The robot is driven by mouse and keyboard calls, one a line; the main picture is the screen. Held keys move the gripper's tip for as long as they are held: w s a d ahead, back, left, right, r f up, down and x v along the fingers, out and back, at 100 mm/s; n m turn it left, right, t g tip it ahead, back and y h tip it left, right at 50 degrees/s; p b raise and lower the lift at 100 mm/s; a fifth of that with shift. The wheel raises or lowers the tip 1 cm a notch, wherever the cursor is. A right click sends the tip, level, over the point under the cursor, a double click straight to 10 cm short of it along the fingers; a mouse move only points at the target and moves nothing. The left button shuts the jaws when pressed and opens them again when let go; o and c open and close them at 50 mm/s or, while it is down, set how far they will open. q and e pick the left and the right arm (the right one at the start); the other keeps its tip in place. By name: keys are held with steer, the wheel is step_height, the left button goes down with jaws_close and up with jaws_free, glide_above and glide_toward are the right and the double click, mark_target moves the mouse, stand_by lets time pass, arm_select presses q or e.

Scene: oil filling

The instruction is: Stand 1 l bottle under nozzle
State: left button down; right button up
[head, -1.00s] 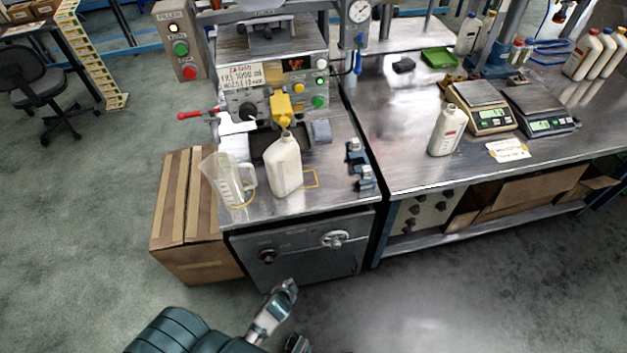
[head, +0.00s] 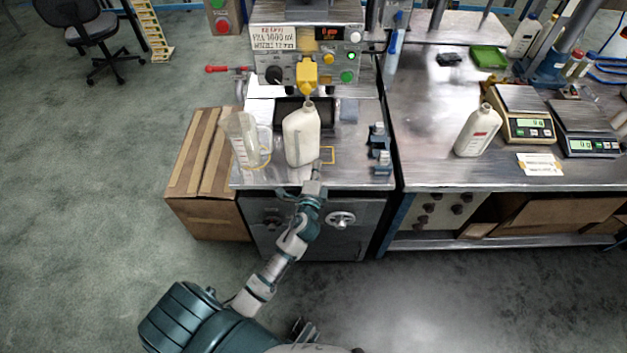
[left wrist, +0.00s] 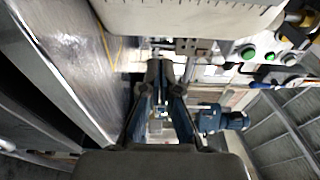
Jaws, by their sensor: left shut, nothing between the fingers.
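A white open-necked bottle (head: 302,138) stands upright on the filler's steel top, in front of the dark tray. The yellow nozzle (head: 307,77) is above and behind its neck; I cannot tell whether they line up. My left gripper (head: 316,172) is shut and empty, low beside the bottle's right side at the table's front edge. In the left wrist view its fingertips (left wrist: 166,68) are together, and the pale bottle (left wrist: 190,15) fills the top. A dark part at the bottom edge of the head view looks like my right gripper (head: 303,328); its jaws are unclear.
A clear jug (head: 243,140) stands close left of the bottle. Blue clamp-like fittings (head: 379,148) are to the right. On the right bench stand another white bottle (head: 478,132) and two scales (head: 522,122). A cardboard box (head: 197,180) is left of the filler.

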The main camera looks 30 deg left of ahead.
mark_target(306, 152)
arm_select(q)
steer(key=a, duration=0.1)
steer(key=w+a, duration=0.1)
steer(key=a, duration=0.1)
steer(key=shift+w+a, duration=0.4)
steer(key=shift+a, duration=0.25)
arm_select(e)
steer(key=shift+s+a+f, duration=0.1)
steer(key=shift+a+f, duration=0.05)
steer(key=shift+a, duration=0.1)
arm_select(q)
steer(key=shift+w+a+r, duration=0.1)
steer(key=shift+w+a, duration=0.1)
steer(key=shift+a, duration=0.15)
steer(key=shift+w+a+p, duration=0.15)
steer(key=shift+a+p, duration=0.2)
arm_select(e)
steer(key=shift+s+d+f, duration=0.1)
steer(key=shift+f, duration=0.4)
arm_select(q)
steer(key=shift+a, duration=0.1)
steer(key=shift+f, duration=0.2)
